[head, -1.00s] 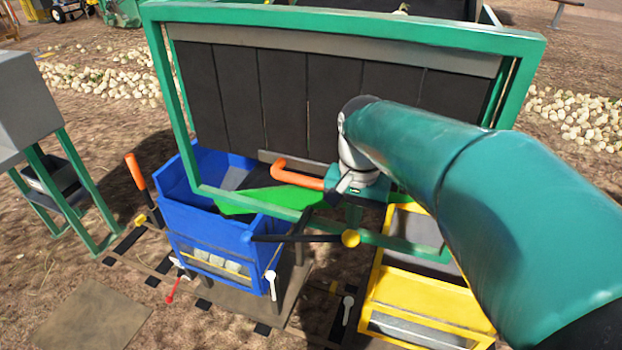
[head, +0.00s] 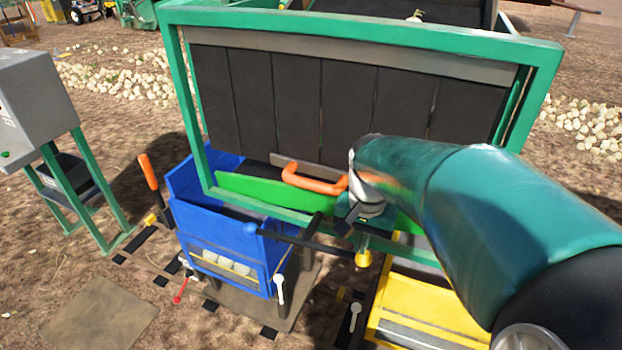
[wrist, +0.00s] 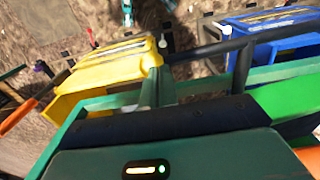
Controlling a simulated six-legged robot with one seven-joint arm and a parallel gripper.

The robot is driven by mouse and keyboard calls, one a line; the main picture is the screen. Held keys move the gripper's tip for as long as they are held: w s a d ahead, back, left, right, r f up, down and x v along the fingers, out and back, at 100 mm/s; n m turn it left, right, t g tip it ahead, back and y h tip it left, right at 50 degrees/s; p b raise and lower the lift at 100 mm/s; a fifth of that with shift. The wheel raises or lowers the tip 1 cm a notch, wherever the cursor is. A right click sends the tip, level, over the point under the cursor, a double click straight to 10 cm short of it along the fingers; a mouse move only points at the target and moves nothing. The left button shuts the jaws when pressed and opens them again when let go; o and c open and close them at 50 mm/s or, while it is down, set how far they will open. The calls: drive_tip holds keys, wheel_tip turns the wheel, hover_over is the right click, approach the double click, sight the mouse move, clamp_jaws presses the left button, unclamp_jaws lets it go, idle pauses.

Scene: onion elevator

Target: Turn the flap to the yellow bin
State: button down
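In the wrist view the flap (wrist: 292,98) shows at the right edge. The yellow bin (head: 425,305) is at the lower right, partly behind my arm, and at upper left in the wrist view (wrist: 110,70). The blue bin (head: 225,235) is left of it. My gripper (head: 347,220) is low beside the right end of the handle. Its fingertips are unclear, and I cannot tell whether they touch the flap.
A green frame (head: 365,32) with black slats surrounds the flap's area. A black bar (head: 310,240) with a yellow knob crosses in front. An orange-handled lever (head: 148,172) stands left of the blue bin. A grey box on green legs (head: 35,105) is far left.

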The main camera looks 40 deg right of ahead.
sight(358, 259)
drive_tip(key=shift+f, duration=2.95)
drive_tip(key=s+a+r, duration=0.2)
drive_tip(key=a+r, duration=0.2)
drive_tip(key=r, duration=0.1)
drive_tip(key=shift+a, duration=0.3)
drive_tip(key=w+a+r+n+t, duration=0.2)
drive_tip(key=w+a+r+n, duration=0.1)
drive_tip(key=a, duration=0.3)
drive_tip(key=w+a+r+n+t, duration=0.1)
drive_tip(key=w+a+r+n, duration=0.2)
drive_tip(key=a+n, duration=0.3)
drive_tip(key=w+a+r+n+t, duration=0.2)
drive_tip(key=w+a+r+n, duration=0.1)
drive_tip(key=a, duration=0.5)
drive_tip(key=shift+a+n+t, duration=0.2)
drive_tip(key=shift+n+t, duration=0.1)
drive_tip(key=shift+n, duration=0.4)
